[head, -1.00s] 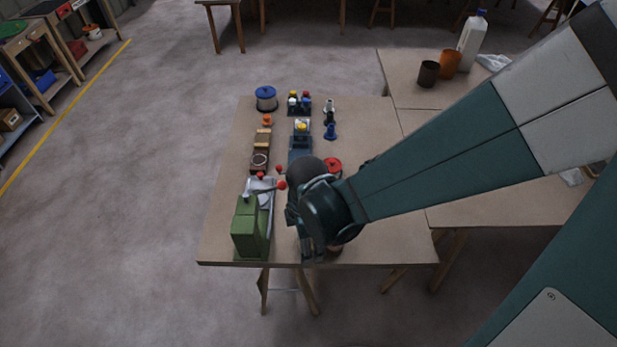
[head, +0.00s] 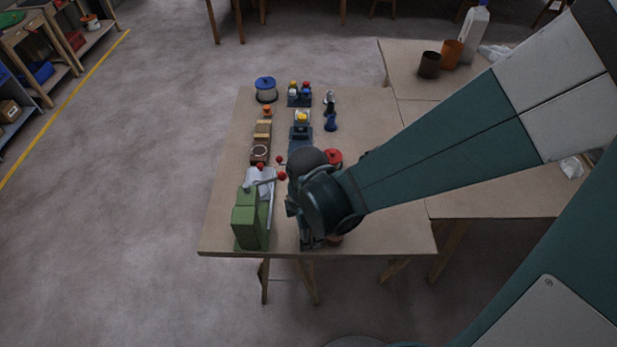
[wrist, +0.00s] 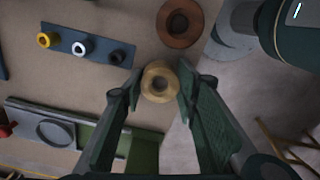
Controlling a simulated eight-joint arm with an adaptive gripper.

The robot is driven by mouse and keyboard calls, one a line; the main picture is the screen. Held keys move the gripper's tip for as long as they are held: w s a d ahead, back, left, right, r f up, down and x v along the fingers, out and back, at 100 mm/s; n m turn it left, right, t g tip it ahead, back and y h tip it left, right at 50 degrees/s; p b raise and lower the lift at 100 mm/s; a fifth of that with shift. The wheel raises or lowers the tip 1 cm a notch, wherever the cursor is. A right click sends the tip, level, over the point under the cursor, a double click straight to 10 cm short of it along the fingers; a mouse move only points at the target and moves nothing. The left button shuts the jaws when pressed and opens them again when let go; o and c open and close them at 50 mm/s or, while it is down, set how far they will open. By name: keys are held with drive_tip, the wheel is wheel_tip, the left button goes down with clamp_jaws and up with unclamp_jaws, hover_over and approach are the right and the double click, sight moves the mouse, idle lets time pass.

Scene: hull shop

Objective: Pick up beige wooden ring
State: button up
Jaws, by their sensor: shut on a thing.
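The beige wooden ring (wrist: 159,82) is in the wrist view, round with a dark hole in its middle. My gripper (wrist: 160,84) has a finger on each side of it and is shut on it, with the ring at the fingertips. The tabletop lies beneath, but the height of the ring above it is hard to tell. In the head view my wrist hides the ring and the fingers, over the table's front part.
A blue strip (wrist: 66,43) with yellow, white and black rings lies nearby. A reddish-brown ring (wrist: 180,23) lies close to the table edge. The green machine (head: 250,220) with red-knobbed levers stands left of my wrist. The table's right part (head: 395,225) is bare.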

drive_tip(key=shift+r, duration=0.15)
wheel_tip(320, 180, up, 10)
drive_tip(key=p, duration=0.3)
idle(0.5)
